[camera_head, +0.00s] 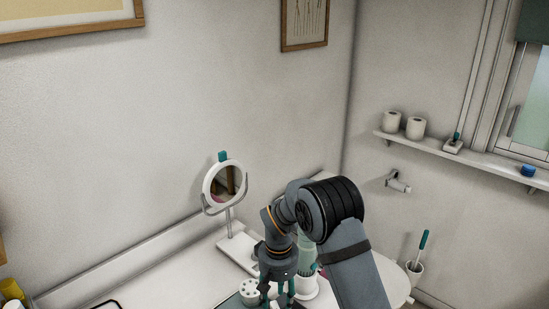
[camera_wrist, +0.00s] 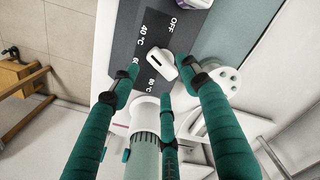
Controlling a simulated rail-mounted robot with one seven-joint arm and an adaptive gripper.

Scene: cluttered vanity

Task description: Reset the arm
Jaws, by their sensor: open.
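My gripper (camera_head: 277,294) points down over the vanity top, its teal fingers spread. In the wrist view the gripper (camera_wrist: 163,84) shows open, with its fingertips on either side of a small white slider or knob (camera_wrist: 161,64). The knob sits on a dark panel (camera_wrist: 152,28) marked OFF, 40 °C and further temperatures. I cannot tell whether any finger touches it. The gripper holds nothing that I can see. A pale green and white cylindrical item (camera_wrist: 144,150) shows between the fingers, partly hidden by them.
A round mirror (camera_head: 222,184) on a white stand is behind my arm. A cup with a teal-handled brush (camera_head: 422,245) is at right. A shelf (camera_head: 480,157) carries rolls. The space above the vanity's left part is clear.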

